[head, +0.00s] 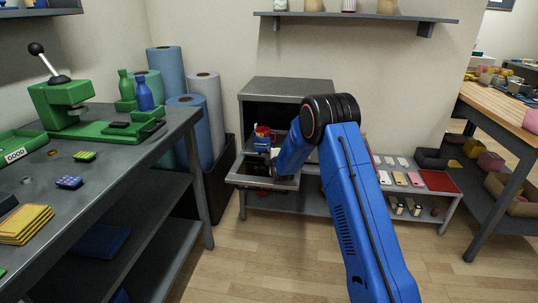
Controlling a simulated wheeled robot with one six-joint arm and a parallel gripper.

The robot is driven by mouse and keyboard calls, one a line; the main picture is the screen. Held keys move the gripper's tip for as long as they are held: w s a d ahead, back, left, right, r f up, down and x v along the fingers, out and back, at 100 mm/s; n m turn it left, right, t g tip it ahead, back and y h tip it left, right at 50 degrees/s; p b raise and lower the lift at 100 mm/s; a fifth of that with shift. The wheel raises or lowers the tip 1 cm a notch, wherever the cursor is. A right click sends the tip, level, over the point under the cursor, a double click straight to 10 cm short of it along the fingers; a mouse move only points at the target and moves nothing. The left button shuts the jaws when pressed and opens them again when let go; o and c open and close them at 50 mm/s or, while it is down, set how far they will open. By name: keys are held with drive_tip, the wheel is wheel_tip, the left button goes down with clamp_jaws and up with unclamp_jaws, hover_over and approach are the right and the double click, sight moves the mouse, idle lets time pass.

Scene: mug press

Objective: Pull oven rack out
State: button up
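The oven (287,87) is a grey metal box on a low stand against the back wall, with its dark front opening facing me. A flat grey panel (240,179) juts out at the front below the opening; I cannot tell whether it is the lowered door or the rack. A small red and blue item, which looks like a mug (263,133), shows at the opening. My blue arm reaches in from the right. My gripper (262,165) is just over the panel, small and partly hidden by the arm, so its fingers and any contact are unclear.
A grey workbench (150,185) on the left carries a green press (62,105) and bottles. Rolls (205,105) stand between it and the oven. A low shelf (410,183) with samples is right of the oven. The wooden floor (265,260) in front is clear.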

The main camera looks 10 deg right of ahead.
drive_tip(key=v, duration=1.7)
drive_tip(key=shift+s, duration=0.25)
drive_tip(key=shift+w, duration=0.1)
